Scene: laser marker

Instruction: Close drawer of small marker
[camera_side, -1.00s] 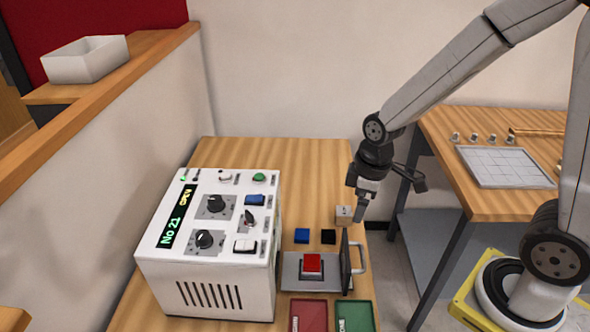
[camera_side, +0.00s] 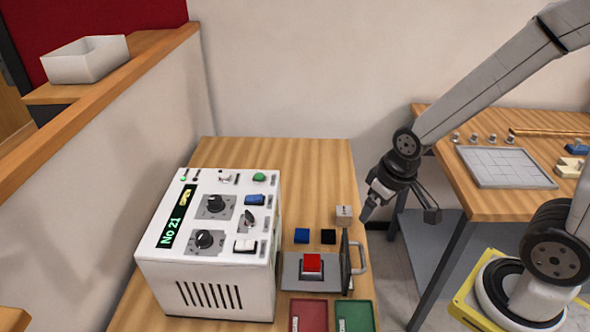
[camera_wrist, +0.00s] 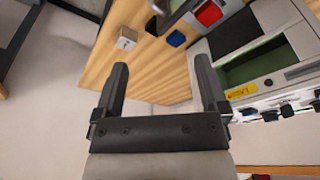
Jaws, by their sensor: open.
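The small marker (camera_side: 225,235) is a white box with knobs and a green display reading "No 21" and a yellow "OPEN". It stands on the left of the wooden table. Its drawer (camera_side: 292,270) is pulled out to the right, a grey tray with a dark front plate and a grey handle (camera_side: 361,259). A red block (camera_side: 312,263) sits on the drawer. In the wrist view the drawer opening (camera_wrist: 255,62) shows at the right. My gripper (camera_side: 366,213) is open and empty, above and beyond the handle, apart from it. In the wrist view the two fingers (camera_wrist: 160,75) stand wide apart.
A blue block (camera_side: 302,236), a black block (camera_side: 328,236) and a wooden cube (camera_side: 344,215) lie behind the drawer. Red (camera_side: 308,316) and green (camera_side: 354,316) trays lie in front. A second table (camera_side: 450,195) stands at the right, beyond a gap.

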